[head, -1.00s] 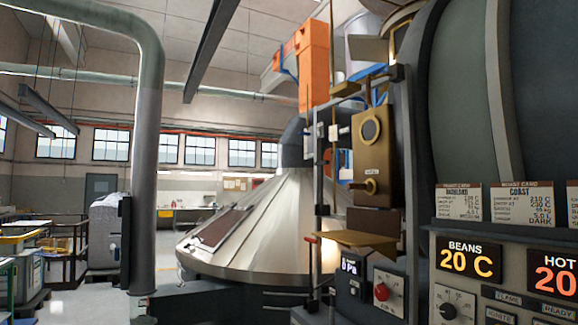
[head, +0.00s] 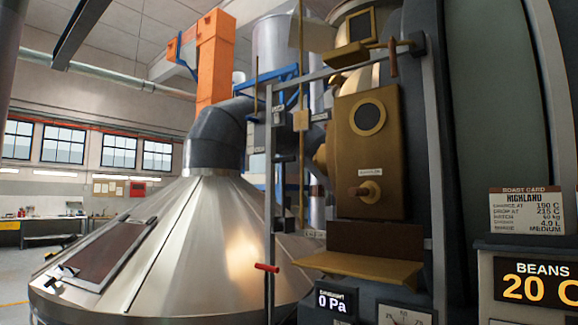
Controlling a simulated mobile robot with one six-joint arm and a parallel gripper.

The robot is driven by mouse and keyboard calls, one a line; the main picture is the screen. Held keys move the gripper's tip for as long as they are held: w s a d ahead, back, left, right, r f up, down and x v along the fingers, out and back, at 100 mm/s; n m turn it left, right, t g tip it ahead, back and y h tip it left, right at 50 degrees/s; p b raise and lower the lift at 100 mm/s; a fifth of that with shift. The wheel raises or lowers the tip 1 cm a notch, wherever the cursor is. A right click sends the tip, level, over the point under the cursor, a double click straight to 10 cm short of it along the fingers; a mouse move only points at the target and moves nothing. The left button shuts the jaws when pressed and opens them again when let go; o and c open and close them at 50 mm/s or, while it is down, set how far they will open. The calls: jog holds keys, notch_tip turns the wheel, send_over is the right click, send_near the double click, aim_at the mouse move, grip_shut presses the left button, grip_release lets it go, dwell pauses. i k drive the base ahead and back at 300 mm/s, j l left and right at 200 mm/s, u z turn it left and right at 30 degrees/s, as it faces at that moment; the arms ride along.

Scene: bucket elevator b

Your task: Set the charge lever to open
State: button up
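No label that I can read names the charge lever. A short brown handle (head: 392,58) hangs upright beside the brass hopper (head: 357,22), at the top of the roaster front, and may be it. A red-tipped handle (head: 267,268) sticks out sideways from a thin upright post lower down, left of the brass tray. A brass front door (head: 366,155) with a round sight glass and a wooden-handled knob (head: 367,191) lies between them. I cannot tell any lever's open or closed position. My gripper is not in view.
A wide steel cone (head: 190,250) fills the lower left. The brass tray (head: 362,268) juts out below the door. A roast card (head: 526,211) and a BEANS display (head: 540,284) stand at right. An orange bucket elevator column (head: 216,60) rises behind.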

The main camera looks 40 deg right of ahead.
aim_at(288, 159)
jog(key=i+l+z, duration=0.15)
jog(key=i+z, duration=0.6)
jog(key=i, duration=0.15)
jog(key=i+j+z, duration=0.2)
jog(key=i+z, duration=0.15)
jog(key=i, duration=0.15)
